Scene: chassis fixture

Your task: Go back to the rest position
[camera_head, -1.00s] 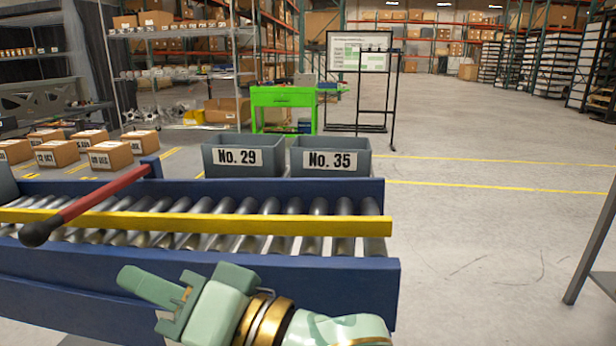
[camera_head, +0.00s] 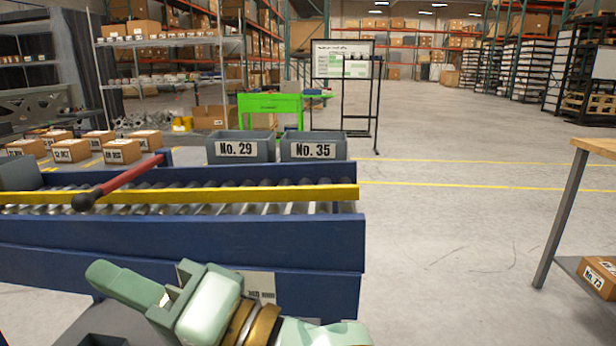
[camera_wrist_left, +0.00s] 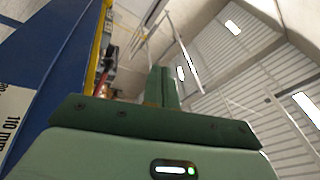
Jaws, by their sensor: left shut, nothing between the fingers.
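My left gripper (camera_head: 104,274) is pale green with gold rings at the wrist. It is low in the head view, in front of the near blue side of the roller conveyor (camera_head: 300,232). Its fingers are together, with nothing between them. In the left wrist view, the closed fingers (camera_wrist_left: 162,86) point up the picture, with the conveyor's blue side (camera_wrist_left: 50,70) to their left. My right gripper is in neither current view.
The conveyor has a yellow rail (camera_head: 250,194) and a red bar (camera_head: 125,180) with a black knob. Grey bins No. 29 (camera_head: 236,150) and No. 35 (camera_head: 313,150) stand behind it. A wooden-topped table (camera_head: 597,146) is at right. Open floor (camera_head: 450,240) lies between.

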